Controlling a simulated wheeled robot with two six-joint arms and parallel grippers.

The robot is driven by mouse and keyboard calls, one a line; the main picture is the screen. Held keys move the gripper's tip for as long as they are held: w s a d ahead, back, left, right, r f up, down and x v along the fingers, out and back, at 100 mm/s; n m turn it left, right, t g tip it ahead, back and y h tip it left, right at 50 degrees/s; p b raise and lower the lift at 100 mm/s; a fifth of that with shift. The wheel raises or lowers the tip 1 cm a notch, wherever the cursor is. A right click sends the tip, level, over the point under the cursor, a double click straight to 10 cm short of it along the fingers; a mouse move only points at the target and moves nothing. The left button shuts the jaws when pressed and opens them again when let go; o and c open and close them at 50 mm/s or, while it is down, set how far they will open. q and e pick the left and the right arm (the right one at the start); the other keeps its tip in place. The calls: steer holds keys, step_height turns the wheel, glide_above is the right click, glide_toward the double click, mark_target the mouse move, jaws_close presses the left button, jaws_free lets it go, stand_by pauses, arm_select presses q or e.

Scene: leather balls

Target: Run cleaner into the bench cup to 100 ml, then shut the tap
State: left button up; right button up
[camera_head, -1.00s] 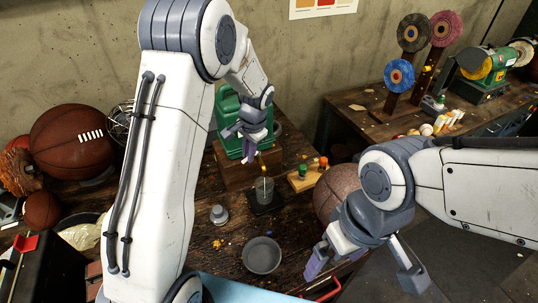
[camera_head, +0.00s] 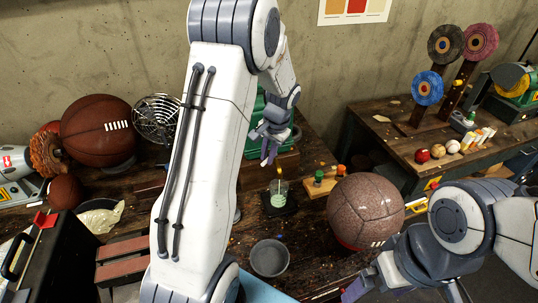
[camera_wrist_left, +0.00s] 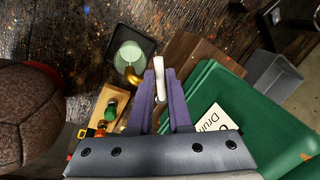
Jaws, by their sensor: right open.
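The bench cup (camera_head: 278,200) is clear and stands upright on a black pad (camera_head: 293,208), with pale green liquid in it. The left wrist view shows the cup (camera_wrist_left: 129,56) from above, under the brass spout (camera_wrist_left: 133,78). The green drum (camera_wrist_left: 240,105) stands behind, partly hidden by my left arm in the head view. My left gripper (camera_head: 267,160) is at the tap; its purple fingers (camera_wrist_left: 163,85) are closed around a white tap lever (camera_wrist_left: 159,68). The liquid level against any marks is too small to read. My right gripper (camera_head: 405,292) is open and empty, cut off at the bottom edge.
A wooden block with capped bottles (camera_head: 319,187) is right of the cup. A brown ball (camera_head: 365,208) sits beyond it, near my right arm. A grey bowl (camera_head: 269,258) lies in front. A basketball (camera_head: 99,131) and wire-guarded fan (camera_head: 156,118) are at the left.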

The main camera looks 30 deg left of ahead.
arm_select(q)
steer(key=o, duration=0.3)
steer(key=shift+r, duration=0.1)
step_height(320, 180, up, 10)
steer(key=d+b, duration=0.2)
stand_by(0.4)
